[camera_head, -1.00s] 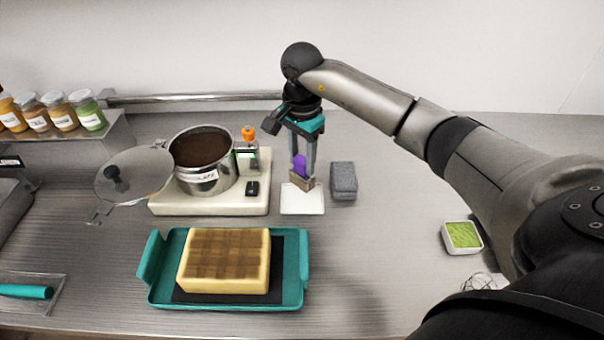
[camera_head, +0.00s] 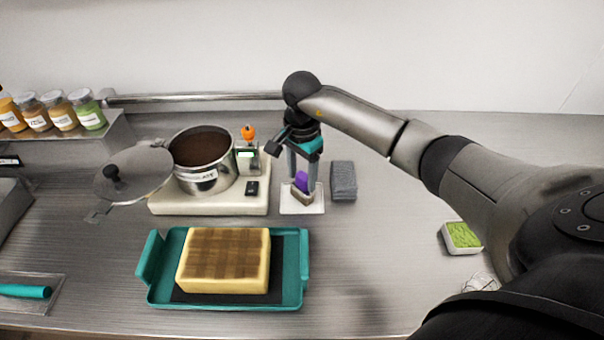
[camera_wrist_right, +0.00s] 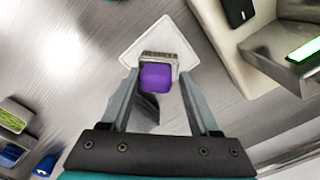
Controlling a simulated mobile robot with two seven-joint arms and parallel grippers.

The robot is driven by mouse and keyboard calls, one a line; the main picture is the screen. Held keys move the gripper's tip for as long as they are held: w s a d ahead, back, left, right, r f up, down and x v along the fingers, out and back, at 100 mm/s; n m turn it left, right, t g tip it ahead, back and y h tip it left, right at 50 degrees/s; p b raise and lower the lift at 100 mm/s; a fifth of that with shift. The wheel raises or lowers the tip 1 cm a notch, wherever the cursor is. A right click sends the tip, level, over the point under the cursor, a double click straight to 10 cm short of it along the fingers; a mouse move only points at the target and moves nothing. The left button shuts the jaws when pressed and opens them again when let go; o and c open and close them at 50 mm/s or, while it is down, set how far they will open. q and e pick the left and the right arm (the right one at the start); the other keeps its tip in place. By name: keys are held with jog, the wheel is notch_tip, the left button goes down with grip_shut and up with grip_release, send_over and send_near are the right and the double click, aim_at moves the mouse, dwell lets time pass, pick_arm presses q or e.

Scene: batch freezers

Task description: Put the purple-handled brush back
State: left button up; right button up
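The purple-handled brush (camera_head: 301,182) stands on a small white pad (camera_head: 290,207) to the right of the pot. It has a purple handle and a tan lower block. In the right wrist view, the purple handle (camera_wrist_right: 157,77) sits between my right fingertips, with the white pad (camera_wrist_right: 130,48) under the brush. My right gripper (camera_head: 302,188) points down around the brush. My left gripper is not in view.
A grey block (camera_head: 343,181) lies just right of the pad. The pot (camera_head: 202,178) stands on a cream scale (camera_head: 210,204) to the left. A teal tray (camera_head: 150,262) with a yellow-sided block is in front. A green-topped dish (camera_head: 462,238) is right; the counter between is clear.

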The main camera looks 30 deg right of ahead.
jog(key=shift+o, duration=0.8)
jog(key=shift+r, duration=0.1)
notch_tip(320, 180, up, 12)
dwell(1.2)
